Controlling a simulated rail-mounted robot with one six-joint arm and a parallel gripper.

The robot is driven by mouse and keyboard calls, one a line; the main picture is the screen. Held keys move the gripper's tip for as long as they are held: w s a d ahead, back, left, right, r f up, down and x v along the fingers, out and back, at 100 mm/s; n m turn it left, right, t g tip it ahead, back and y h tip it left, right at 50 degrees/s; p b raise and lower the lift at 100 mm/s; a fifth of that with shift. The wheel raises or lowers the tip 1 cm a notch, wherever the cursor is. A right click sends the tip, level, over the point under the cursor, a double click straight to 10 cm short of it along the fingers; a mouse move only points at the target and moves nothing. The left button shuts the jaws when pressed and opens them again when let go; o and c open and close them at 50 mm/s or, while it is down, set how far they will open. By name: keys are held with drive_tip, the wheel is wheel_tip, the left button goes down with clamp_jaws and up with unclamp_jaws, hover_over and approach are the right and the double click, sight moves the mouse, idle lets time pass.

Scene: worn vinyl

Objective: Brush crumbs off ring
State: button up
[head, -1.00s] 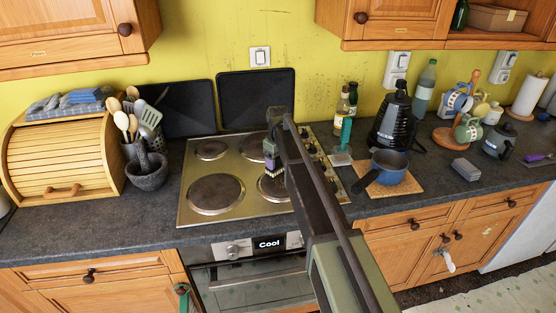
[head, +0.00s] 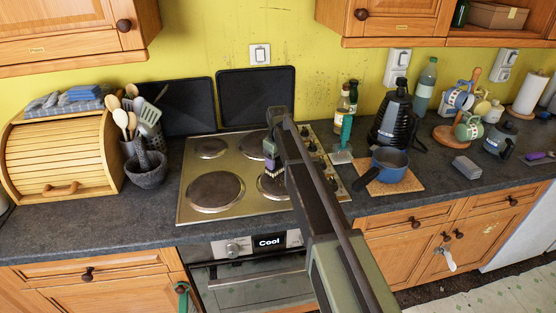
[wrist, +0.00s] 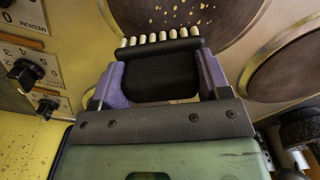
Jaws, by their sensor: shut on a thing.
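My gripper (head: 270,158) with purple finger pads is over the front right ring of the hob and is shut on a brush. In the wrist view the brush (wrist: 161,46) is a dark bar with a row of cream bristles, across the gripper's tip. Golden crumbs (wrist: 183,12) lie scattered on the dark ring (wrist: 225,18) just beyond the bristles. My arm hides most of that ring in the head view. I cannot tell whether the bristles touch the ring.
The steel hob (head: 190,167) has other bare rings, and its display reads Cool. Knobs (wrist: 25,73) line its right side. A teal-handled tool (head: 346,132) and a blue pan (head: 388,168) stand to the right. A mortar (head: 147,172) stands to the left.

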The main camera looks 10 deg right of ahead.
drive_tip(key=shift+s, duration=0.15)
drive_tip(key=shift+s, duration=2.85)
drive_tip(key=shift+s, duration=2.9)
drive_tip(key=shift+w, duration=0.15)
drive_tip(key=shift+w, duration=2.8)
